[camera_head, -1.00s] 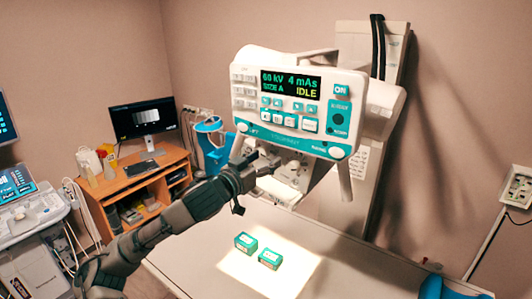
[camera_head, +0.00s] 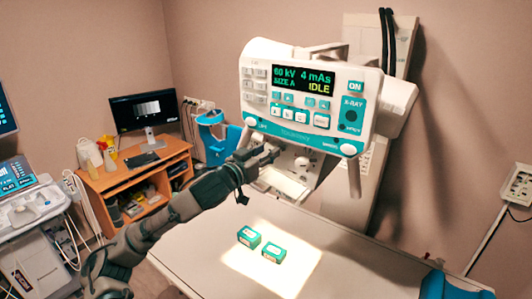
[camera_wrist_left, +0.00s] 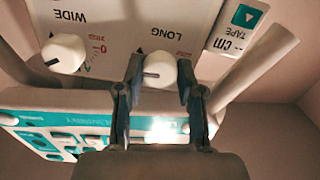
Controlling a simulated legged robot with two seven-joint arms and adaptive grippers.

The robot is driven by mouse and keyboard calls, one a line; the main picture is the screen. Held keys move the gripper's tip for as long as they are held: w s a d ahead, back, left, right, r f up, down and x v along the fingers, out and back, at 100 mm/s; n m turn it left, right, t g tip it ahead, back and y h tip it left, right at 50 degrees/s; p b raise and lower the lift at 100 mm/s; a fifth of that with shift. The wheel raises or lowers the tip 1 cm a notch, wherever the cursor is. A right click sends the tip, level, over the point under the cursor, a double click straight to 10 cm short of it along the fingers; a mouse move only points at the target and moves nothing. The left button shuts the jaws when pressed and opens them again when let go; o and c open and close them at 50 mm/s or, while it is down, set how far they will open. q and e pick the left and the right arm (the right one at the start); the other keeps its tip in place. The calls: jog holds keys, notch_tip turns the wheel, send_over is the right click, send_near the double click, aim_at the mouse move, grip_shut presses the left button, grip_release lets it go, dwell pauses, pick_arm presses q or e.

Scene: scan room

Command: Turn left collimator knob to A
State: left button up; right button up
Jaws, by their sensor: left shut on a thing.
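The collimator (camera_head: 292,173) hangs under the white and teal x-ray console. My left gripper (camera_head: 270,154) reaches its front from the left. In the left wrist view, my left gripper (camera_wrist_left: 158,72) has one finger on each side of the white knob marked LONG (camera_wrist_left: 156,66) and is shut on it. This knob carries a dark pointer line; the fingers hide its sides, and I cannot read a letter beside it. A second white knob, marked WIDE (camera_wrist_left: 64,53), stands free to the left in that view. My right gripper is not in view.
The console (camera_head: 268,118) sits just above my left gripper; its screen reads SIZE A and IDLE. A handle bar (camera_wrist_left: 255,68) runs close beside the fingers.

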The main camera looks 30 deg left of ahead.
pick_arm(q)
jog(key=shift+a+f, duration=0.1)
jog(key=shift+f+n, duration=0.1)
jog(key=shift+n, duration=0.3)
jog(key=shift+b, duration=0.4)
jog(key=n+b, duration=0.1)
jog(key=n, duration=0.2)
jog(key=shift+w+n, duration=0.1)
jog(key=shift+n, duration=0.3)
jog(key=n, duration=0.3)
jog(key=shift+d+n+b, duration=0.2)
jog(key=shift+n+b, duration=0.1)
jog(key=shift+b, duration=0.05)
jog(key=n, duration=0.4)
jog(key=shift+p, duration=0.3)
jog(key=shift+n+p, duration=0.4)
jog(key=shift+n, duration=1.4)
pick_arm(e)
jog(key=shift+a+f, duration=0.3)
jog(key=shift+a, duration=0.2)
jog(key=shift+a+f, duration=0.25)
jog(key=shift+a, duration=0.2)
